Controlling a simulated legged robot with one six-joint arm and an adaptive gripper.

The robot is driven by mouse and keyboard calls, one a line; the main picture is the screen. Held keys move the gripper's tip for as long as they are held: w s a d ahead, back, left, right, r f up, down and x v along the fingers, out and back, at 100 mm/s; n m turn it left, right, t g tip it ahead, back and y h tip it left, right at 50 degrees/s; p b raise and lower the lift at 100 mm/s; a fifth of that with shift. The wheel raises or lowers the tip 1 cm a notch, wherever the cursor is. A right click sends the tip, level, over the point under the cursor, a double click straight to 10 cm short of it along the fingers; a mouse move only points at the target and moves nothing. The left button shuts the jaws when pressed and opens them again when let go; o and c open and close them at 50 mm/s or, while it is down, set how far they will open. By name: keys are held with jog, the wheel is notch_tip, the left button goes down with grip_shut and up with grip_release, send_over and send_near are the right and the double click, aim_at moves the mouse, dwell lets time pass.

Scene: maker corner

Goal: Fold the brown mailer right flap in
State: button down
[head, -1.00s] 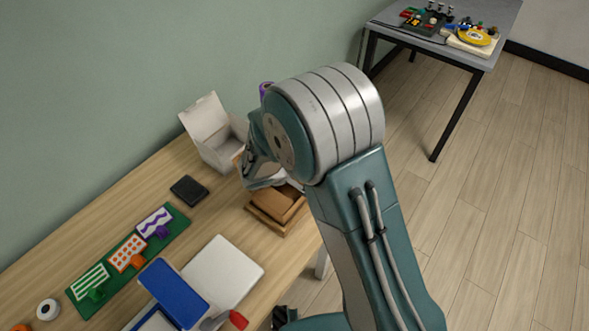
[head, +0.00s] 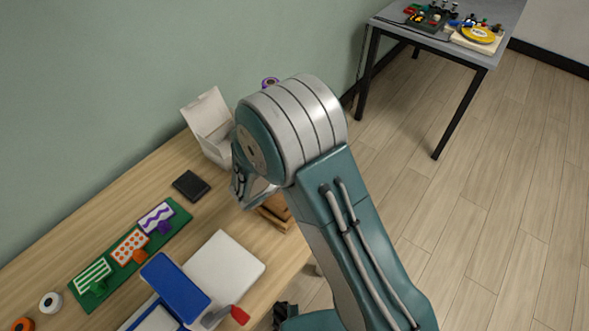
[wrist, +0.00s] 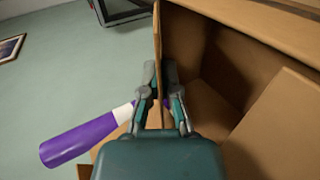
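The brown mailer (head: 279,213) is an open cardboard box at the table's right edge in the head view, largely hidden behind my arm. In the wrist view its inside (wrist: 205,110) and brown panels fill the right side. A thin upright flap (wrist: 157,40) of the mailer runs between the two fingers of my gripper (wrist: 158,78), one finger on each side. The fingers are close together and appear closed on the flap. In the head view my gripper (head: 244,190) is at the mailer's left side, its fingertips partly hidden.
A white open box (head: 207,122) stands behind the mailer. A black square (head: 190,186), a green board (head: 90,291) and a white panel (head: 228,265) lie to the left. A purple cylinder (wrist: 80,140) lies left of my gripper in the wrist view.

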jog(key=c, duration=0.9)
grip_release()
jog(key=shift+f, duration=0.1)
jog(key=shift+o, duration=0.2)
jog(key=v, duration=1.1)
jog(key=shift+s+a, duration=0.2)
jog(key=shift+a, duration=0.05)
jog(key=shift+s, duration=0.15)
jog(key=shift+c, duration=0.3)
